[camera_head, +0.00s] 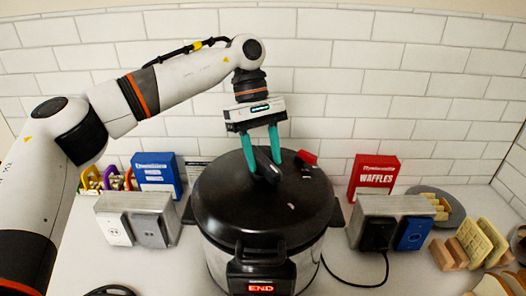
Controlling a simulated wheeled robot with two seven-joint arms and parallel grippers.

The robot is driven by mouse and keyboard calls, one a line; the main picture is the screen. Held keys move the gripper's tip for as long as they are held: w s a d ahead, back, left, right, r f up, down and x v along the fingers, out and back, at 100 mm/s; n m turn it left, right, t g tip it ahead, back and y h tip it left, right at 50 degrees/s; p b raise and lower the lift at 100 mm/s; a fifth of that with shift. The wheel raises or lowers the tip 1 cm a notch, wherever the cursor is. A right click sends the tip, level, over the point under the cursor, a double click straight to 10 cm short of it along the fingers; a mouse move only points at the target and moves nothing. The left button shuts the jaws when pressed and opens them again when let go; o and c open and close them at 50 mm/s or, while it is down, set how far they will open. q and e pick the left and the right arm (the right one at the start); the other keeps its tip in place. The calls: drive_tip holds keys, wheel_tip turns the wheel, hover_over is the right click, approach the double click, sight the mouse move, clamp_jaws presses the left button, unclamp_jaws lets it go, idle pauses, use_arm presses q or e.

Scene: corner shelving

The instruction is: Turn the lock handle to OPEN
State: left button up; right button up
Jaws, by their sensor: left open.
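A black-lidded pressure cooker (220,195) stands on the counter in the middle of the head view. Its front display (262,288) glows red with the word END. A black lock handle (267,166) sits on top of the lid. My left gripper (263,162) points down at it with teal fingers, one on each side of the handle. The fingers are apart; I cannot tell if either touches the handle. A small red piece (306,157) sits on the lid, right of the fingers. My right gripper is not in view.
Metal outlet boxes stand left (135,203) and right (392,207) of the cooker. A blue box (157,174) and a red WAFFLES box (374,175) stand behind them. Wooden racks and a grey plate (452,203) lie at right. A black cable crosses the counter, right of the cooker.

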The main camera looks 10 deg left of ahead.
use_arm(q)
drive_tip(key=shift+c, duration=0.7)
clamp_jaws()
